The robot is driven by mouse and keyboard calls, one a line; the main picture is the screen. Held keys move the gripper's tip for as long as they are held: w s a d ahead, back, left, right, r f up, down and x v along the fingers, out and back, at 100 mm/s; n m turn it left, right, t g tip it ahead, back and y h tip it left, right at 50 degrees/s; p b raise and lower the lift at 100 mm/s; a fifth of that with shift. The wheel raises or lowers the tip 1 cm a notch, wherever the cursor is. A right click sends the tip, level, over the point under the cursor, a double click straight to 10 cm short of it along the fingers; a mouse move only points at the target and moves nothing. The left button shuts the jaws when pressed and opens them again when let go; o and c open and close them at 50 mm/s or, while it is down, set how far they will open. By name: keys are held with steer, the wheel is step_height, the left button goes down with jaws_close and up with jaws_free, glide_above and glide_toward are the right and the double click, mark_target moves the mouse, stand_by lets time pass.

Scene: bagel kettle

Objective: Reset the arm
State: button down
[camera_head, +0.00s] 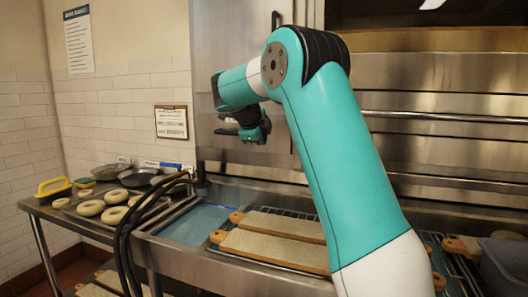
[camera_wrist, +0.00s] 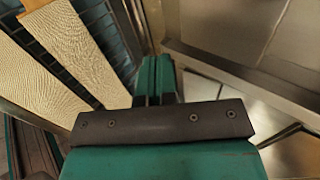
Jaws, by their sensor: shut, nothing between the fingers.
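My gripper (camera_head: 237,129) is raised above the steel counter in the head view, left of my teal and white arm. It hangs well above the counter and apart from everything on it. In the wrist view my gripper's teal fingers (camera_wrist: 157,80) are together, with nothing between them. My arm is bent at the elbow, and its lower links hide the middle right of the counter.
Bagels (camera_head: 90,208) lie on a tray at the counter's left end, near dark pans (camera_head: 143,177) and a yellow-handled brush (camera_head: 53,188). Black hoses arch over the counter's front edge. A blue panel (camera_head: 195,224) and long boards (camera_head: 275,249) lie right of them. A steel wall stands behind.

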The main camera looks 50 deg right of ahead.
steer(key=shift+s+a+r, duration=0.2)
steer(key=shift+a+r, duration=0.25)
steer(key=shift+a, duration=0.05)
steer(key=shift+a, duration=0.1)
steer(key=s+a+f+n+t+y+p, duration=0.15)
steer(key=s+a+n+y, duration=0.25)
steer(key=a+n, duration=0.85)
steer(key=s+a+f+n+y+p, duration=0.1)
steer(key=s+a+f+n+y, duration=0.25)
steer(key=a+n, duration=0.95)
steer(key=s+a+f+n+g+y, duration=0.2)
steer(key=s+a+n, duration=0.4)
steer(key=s, duration=0.5)
steer(key=s+a+f+n+g+y+p, duration=0.1)
steer(key=s+a+f+n+g+y, duration=0.1)
steer(key=s+a+n, duration=0.5)
steer(key=s+a+g+y, duration=0.1)
steer(key=s+a, duration=0.3)
steer(key=s, duration=0.1)
steer(key=shift+y, duration=0.25)
